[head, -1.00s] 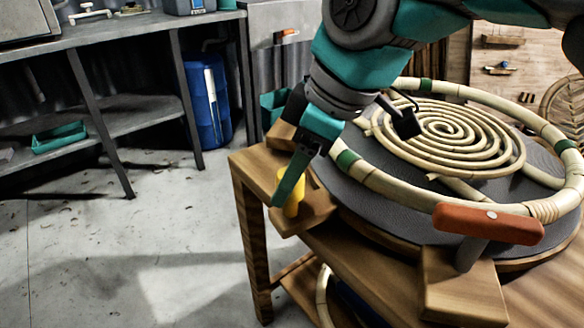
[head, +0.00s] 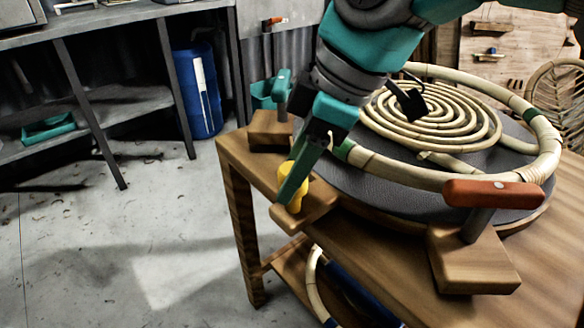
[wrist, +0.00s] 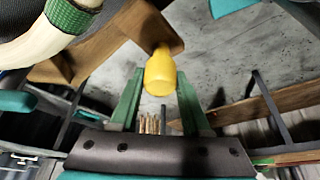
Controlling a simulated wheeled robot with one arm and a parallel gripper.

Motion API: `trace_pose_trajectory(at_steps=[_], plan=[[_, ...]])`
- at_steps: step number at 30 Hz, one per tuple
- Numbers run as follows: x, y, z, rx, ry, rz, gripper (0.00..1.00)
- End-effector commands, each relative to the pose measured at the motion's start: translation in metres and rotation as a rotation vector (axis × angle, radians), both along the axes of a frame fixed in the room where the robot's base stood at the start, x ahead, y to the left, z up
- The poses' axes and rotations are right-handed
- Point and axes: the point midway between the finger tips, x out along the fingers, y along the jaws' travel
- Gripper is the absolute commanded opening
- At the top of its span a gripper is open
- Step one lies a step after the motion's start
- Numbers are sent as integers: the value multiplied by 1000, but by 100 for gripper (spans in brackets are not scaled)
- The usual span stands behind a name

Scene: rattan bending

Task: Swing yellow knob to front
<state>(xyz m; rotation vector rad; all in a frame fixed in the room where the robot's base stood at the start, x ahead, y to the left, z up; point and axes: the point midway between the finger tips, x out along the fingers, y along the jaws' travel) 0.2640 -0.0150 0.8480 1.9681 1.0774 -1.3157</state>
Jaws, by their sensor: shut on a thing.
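The yellow knob (head: 294,190) stands upright at the end of a wooden swing arm (head: 308,210) that juts past the table's left edge. My gripper (head: 291,187) reaches down to the knob, and its near finger hides part of it in the head view. In the wrist view the knob (wrist: 160,73) sits between the two green fingers (wrist: 158,95), and my gripper is shut on it. The inner end of the swing arm is hidden under the round grey disc (head: 400,207).
A rattan ring and coil (head: 440,118) lie on the disc close to my arm. An orange-handled wooden block (head: 493,193) stands at the front right, a teal-handled one (head: 282,90) behind my gripper. The floor left of the table (head: 262,168) is clear.

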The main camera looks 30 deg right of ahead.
Motion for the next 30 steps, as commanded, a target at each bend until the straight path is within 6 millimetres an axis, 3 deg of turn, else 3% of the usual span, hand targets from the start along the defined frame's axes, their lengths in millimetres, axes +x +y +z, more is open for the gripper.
trace_pose_trajectory(at_steps=[2,3,10,22,30], plan=[[0,0,1,0,-3,0,0],[0,0,1,0,-3,0,49],[0,0,1,0,-1,0,75],[0,-1,4,1,-2,0,77],[-5,-8,26,2,-2,0,77]])
